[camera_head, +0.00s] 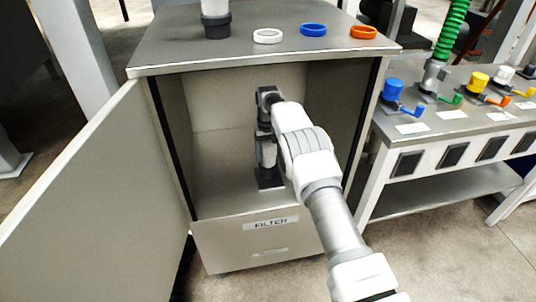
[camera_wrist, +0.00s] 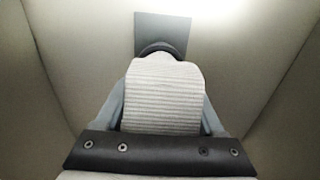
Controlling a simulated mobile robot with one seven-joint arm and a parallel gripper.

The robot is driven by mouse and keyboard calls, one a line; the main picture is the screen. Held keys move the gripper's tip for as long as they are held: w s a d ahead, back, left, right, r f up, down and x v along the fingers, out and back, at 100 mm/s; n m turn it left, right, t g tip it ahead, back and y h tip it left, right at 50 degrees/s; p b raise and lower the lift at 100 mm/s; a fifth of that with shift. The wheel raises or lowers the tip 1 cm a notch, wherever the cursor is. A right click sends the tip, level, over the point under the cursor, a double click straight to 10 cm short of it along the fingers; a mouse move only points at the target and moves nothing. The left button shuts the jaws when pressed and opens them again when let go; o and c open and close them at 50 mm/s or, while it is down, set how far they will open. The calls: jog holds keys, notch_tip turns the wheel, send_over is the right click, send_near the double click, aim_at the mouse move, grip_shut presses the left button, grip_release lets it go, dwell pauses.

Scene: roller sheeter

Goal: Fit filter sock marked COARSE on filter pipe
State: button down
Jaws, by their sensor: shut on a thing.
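My gripper (camera_head: 265,128) points down inside the open cabinet. In the wrist view its two grey fingers (camera_wrist: 160,105) stand on either side of a white ribbed filter sock (camera_wrist: 163,88) and are shut on it. The sock's far end lies at a dark collar (camera_wrist: 160,48) on a dark square plate (camera_wrist: 174,22). In the head view this dark base (camera_head: 270,181) sits on the cabinet floor, below the sock (camera_head: 267,155). The filter pipe itself is hidden, and I cannot tell how far the sock is around it. No COARSE mark is readable.
The cabinet (camera_head: 230,188) has its door (camera_head: 80,190) swung open at left and close side walls. On its top are a white cylinder in a dark base (camera_head: 216,27) and white (camera_head: 267,36), blue (camera_head: 313,29) and orange (camera_head: 363,32) rings. A valve bench (camera_head: 460,115) stands at right.

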jog(key=shift+f, duration=0.45)
dwell(0.4)
grip_release()
notch_tip(320, 180, up, 8)
jog(key=shift+f+p, duration=0.15)
jog(key=shift+p, duration=0.8)
jog(key=shift+f, duration=0.1)
